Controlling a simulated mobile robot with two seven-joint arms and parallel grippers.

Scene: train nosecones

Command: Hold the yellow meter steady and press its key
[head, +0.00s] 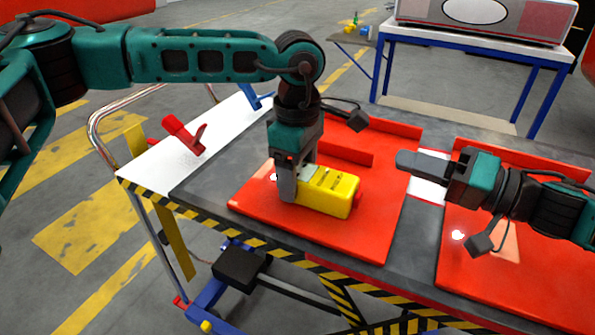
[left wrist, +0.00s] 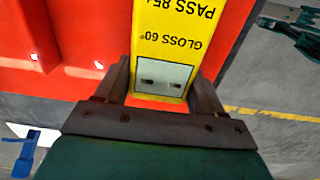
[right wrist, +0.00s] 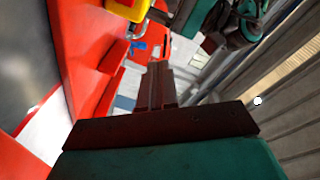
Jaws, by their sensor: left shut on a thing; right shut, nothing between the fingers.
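The yellow meter (head: 328,196) lies on the left red mat of the cart. My left gripper (head: 290,178) is shut on its left end from above, one finger on each side. In the left wrist view the meter (left wrist: 178,40) shows printed letters and a grey panel (left wrist: 160,76) between the fingers. The meter's edge (right wrist: 130,9) shows in the right wrist view.
A second red mat (head: 480,285) lies to the right, with a grey strip between the mats. Low red rails (head: 345,152) stand behind the meter. A red clamp-like thing (head: 184,134) lies on the white board at left. A blue-legged table (head: 450,45) stands behind.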

